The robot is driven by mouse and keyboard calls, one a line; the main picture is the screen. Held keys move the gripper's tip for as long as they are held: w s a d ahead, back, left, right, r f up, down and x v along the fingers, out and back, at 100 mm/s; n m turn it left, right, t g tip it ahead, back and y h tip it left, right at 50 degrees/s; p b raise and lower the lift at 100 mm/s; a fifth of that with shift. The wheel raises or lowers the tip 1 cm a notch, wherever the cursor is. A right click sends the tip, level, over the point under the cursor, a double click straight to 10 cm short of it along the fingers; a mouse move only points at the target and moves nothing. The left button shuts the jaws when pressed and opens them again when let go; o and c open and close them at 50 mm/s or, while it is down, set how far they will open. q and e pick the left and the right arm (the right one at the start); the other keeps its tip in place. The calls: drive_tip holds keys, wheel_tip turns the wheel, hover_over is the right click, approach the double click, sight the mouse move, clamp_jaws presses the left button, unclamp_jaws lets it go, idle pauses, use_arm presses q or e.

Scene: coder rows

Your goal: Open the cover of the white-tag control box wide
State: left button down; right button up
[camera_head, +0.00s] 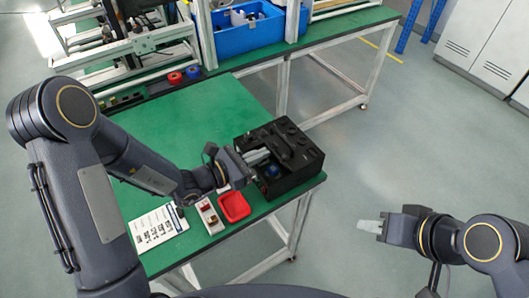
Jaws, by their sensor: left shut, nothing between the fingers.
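A black control box (300,180) stands at the right front corner of the green table. Its top carries dark raised parts, and a blue round part (272,171) shows near its front left. A white tag on it cannot be made out, and I cannot tell how far its cover is open. My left gripper (259,156) is shut and empty at the box's left upper side, its light fingers over the top; contact cannot be told. My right gripper (368,226) hangs over the floor, right of the table and away from the box; its finger gap is too small to judge.
A red tray (234,207), a small white switch box (208,214) and a printed sheet (158,228) lie along the table's front, near my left forearm. The green table (190,120) is clear behind my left arm.

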sight(273, 147)
use_arm(q)
drive_tip(key=shift+g+y, duration=0.5)
drive_tip(key=shift+y, duration=0.1)
drive_tip(key=d+r, duration=0.1)
drive_tip(key=w+d+r, duration=0.1)
drive_tip(key=shift+w+d+r, duration=0.25)
drive_tip(key=shift+w+d, duration=0.05)
drive_tip(key=shift+d, duration=0.1)
drive_tip(key=shift+w+d+r, duration=0.1)
drive_tip(key=shift+w+d, duration=0.1)
drive_tip(key=shift+w, duration=0.1)
drive_tip(key=shift+w+d+r+b, duration=0.1)
drive_tip(key=shift+d+b, duration=0.15)
drive_tip(key=shift+b, duration=0.05)
